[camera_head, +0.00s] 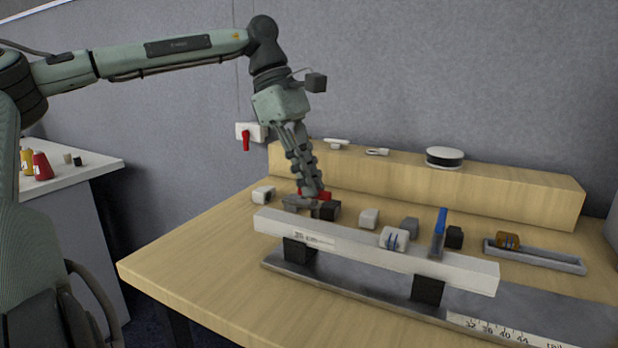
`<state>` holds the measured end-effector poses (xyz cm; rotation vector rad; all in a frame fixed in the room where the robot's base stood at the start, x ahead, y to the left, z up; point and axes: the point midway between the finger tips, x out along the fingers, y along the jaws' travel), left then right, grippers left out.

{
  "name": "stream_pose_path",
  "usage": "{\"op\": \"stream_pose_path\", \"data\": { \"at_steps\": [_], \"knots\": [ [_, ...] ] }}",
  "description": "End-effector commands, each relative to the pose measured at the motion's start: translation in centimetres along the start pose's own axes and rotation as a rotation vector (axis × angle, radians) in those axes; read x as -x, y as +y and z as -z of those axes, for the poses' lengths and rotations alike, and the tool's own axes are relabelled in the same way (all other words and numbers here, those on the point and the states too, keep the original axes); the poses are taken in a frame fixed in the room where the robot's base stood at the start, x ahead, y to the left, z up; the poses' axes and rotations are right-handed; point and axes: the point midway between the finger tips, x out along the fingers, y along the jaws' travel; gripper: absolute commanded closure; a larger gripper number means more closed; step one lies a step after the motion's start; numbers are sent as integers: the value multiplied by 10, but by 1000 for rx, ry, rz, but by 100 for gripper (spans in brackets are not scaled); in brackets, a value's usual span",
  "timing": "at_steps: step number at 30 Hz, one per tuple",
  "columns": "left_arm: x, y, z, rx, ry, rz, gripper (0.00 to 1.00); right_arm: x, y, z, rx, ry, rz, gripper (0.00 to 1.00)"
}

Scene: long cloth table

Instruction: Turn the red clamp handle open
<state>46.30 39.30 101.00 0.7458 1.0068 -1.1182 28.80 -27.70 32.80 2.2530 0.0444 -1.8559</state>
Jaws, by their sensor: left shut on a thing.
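The red clamp handle (324,196) shows low at the fingertips of my left gripper (309,189), partly hidden by them. The gripper points down and is shut on the red handle. Beneath it is a grey clamp body (297,203) with a dark block (327,210) at its right, behind the white beam. How far the handle is turned cannot be told at this size. My right gripper is not in view.
A white beam (375,248) on black blocks stands in front, over a grey metal plate (350,287). A blue upright piece (440,225) and several small blocks stand to the right. A wooden ledge (500,188) runs behind. A wall box (249,130) has a red lever. The table's front left is clear.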

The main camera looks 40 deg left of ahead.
Motion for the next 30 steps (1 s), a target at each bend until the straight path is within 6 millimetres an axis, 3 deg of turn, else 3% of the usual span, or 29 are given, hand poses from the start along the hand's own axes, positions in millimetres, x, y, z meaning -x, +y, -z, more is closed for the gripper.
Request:
{"op": "stream_pose_path", "data": {
  "at_steps": [10, 11, 16, 25, 30],
  "knots": [
    [1, 1, 0, -4, 1, -3, 100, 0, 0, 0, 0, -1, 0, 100],
    [1, 1, 0, -4, 1, -3, 87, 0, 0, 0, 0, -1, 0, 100],
    [1, 0, 0, -3, 1, -2, 69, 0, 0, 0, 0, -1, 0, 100],
    [2, 0, 0, -2, 1, -1, 69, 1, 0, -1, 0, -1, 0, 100],
    [22, 1, 0, -2, 1, -5, 69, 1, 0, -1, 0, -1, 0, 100]
  ]
}}
